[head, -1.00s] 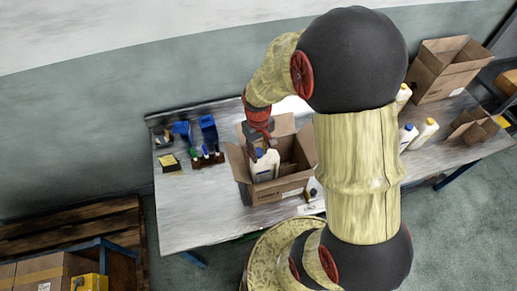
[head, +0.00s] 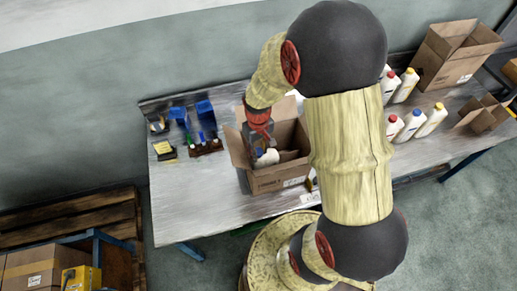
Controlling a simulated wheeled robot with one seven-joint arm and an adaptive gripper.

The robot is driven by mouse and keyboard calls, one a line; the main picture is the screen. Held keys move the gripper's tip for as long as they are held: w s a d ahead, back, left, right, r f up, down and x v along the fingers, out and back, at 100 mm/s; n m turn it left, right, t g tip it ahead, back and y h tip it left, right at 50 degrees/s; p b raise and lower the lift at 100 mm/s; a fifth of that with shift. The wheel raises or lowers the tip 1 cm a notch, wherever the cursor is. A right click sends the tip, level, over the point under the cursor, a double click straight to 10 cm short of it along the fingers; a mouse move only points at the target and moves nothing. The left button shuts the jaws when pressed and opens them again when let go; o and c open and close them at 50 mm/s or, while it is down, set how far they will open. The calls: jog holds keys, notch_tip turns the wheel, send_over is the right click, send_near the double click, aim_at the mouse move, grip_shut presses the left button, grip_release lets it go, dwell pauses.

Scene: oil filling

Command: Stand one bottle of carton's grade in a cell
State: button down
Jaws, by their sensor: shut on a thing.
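The open brown carton (head: 282,178) stands on the bench with its flaps spread and a divider inside. My gripper (head: 259,147) reaches down into its left part and is shut on a white bottle (head: 268,158). The bottle's upper part shows inside the carton; its lower part is hidden by the front wall. I cannot tell whether it touches the carton floor. The carton's printed grade is too small to read. More white bottles stand at the right: a front group (head: 412,126) with red, blue and yellow caps, and a back pair (head: 404,88).
Blue bins (head: 205,112), a rack of small capped items (head: 204,146) and a yellow pad (head: 165,150) lie left of the carton. A larger open box (head: 455,55) and a smaller one (head: 485,115) stand at the right. The bench's front left is clear.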

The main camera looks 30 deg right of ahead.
aim_at(259, 159)
jog(key=shift+w+f+b, duration=0.1)
jog(key=shift+f+b, duration=1.4)
jog(key=shift+f, duration=0.95)
jog(key=shift+f+b, duration=0.4)
jog(key=shift+f, duration=0.2)
jog(key=c, duration=1.4)
grip_release()
notch_tip(259, 159, up, 12)
